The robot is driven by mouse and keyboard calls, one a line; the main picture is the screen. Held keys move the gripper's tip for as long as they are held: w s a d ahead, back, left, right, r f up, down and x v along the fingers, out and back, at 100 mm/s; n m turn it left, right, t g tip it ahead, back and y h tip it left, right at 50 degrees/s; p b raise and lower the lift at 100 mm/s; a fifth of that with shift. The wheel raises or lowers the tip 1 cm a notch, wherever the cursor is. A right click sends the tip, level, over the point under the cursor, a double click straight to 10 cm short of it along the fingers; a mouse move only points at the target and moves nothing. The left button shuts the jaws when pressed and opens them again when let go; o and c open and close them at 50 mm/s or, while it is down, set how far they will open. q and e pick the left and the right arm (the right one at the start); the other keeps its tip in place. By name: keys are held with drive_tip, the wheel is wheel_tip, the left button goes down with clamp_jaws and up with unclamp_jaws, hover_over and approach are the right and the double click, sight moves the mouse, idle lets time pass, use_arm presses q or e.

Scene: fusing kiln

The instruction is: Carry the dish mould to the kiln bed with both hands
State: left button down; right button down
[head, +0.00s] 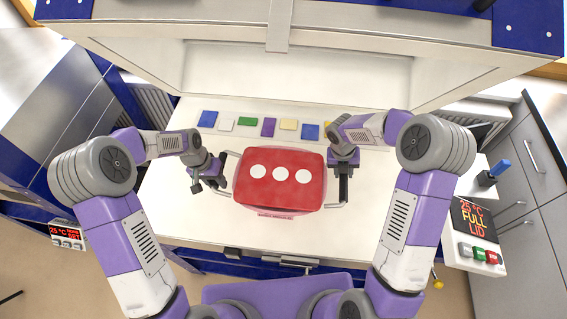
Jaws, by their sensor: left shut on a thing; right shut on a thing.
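The dish mould (280,190) is a red, rounded rectangular piece with three white spots on top and a pinkish side. It has a pale bar handle on each side. My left gripper (208,184) is shut on the left handle, and my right gripper (343,187) is shut on the right handle. The mould is over the front middle of the white kiln bed (175,215). From this steep view I cannot tell whether it touches the bed.
A row of several coloured glass tiles (268,127) lies along the back of the bed. The raised kiln lid (300,68) stands behind. A control panel (474,222) reading "25 °C FULL LID" is at the right. Bare bed shows left and right of the mould.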

use_arm(q)
drive_tip(key=shift+w+f+b, duration=0.1)
drive_tip(key=shift+f+b, duration=0.1)
drive_tip(key=shift+b, duration=0.1)
use_arm(e)
drive_tip(key=shift+w+f, duration=0.1)
drive_tip(key=shift+f, duration=0.1)
